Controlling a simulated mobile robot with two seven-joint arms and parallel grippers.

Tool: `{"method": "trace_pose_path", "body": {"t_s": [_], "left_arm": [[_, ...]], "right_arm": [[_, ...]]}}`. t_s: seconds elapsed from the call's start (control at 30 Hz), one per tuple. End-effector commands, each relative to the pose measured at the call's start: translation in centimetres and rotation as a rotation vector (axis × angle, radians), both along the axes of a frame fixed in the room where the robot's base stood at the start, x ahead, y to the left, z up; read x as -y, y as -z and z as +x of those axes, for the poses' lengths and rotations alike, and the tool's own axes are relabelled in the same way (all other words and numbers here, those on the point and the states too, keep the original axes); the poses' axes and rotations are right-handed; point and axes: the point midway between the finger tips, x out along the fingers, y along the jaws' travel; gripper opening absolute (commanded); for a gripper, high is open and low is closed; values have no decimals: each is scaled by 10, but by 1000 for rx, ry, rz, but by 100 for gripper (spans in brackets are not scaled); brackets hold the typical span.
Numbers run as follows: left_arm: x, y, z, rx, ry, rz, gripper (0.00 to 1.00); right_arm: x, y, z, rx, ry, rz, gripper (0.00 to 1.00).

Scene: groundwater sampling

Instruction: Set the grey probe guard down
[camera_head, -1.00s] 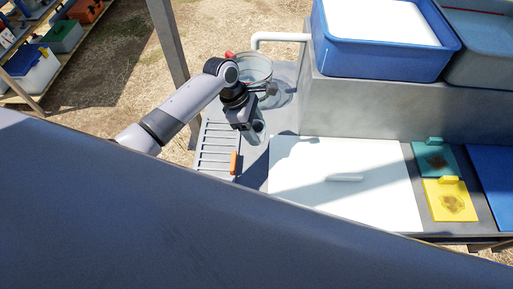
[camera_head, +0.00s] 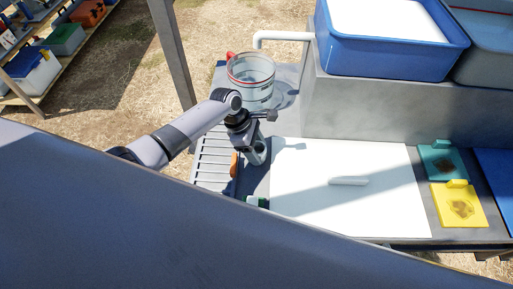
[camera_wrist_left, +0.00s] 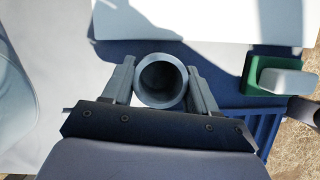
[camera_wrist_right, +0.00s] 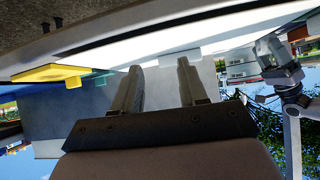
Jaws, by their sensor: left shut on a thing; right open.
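The grey probe guard (camera_wrist_left: 161,81) is a hollow grey tube. In the left wrist view I look into its open end, between the two fingers. My left gripper (camera_head: 250,150) is shut on it. In the head view the guard (camera_head: 257,153) hangs below the gripper, beside the left edge of the white board and right of the slatted rack. I cannot tell whether its lower end touches the surface. My right gripper (camera_wrist_right: 162,82) is open and empty in the right wrist view; the head view does not show it.
A clear bucket (camera_head: 251,82) stands behind the left gripper. A white board (camera_head: 345,205) bears a white bar (camera_head: 349,181). A slatted rack (camera_head: 213,160) with an orange piece lies left. A green block (camera_wrist_left: 254,72) is near the guard. Yellow (camera_head: 459,207) and teal (camera_head: 440,163) pads lie right.

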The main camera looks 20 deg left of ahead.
Motion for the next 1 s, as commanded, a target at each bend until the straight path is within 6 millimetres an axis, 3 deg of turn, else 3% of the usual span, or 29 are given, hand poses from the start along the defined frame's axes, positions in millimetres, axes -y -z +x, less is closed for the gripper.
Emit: {"method": "trace_pose_path", "body": {"t_s": [0.07,0.1,0.17,0.53,1.0], "left_arm": [[0,3,0,-1,-1,0,24],[0,3,0,-1,0,0,68],[0,3,0,-1,0,0,84],[0,-2,0,1,1,0,84],[-16,-46,-3,-2,0,0,84]], "right_arm": [[0,1,0,0,0,0,43],[0,1,0,0,0,0,43],[0,1,0,-1,1,1,43],[0,2,-1,-5,1,0,43],[8,-37,-4,7,15,-20,43]]}}
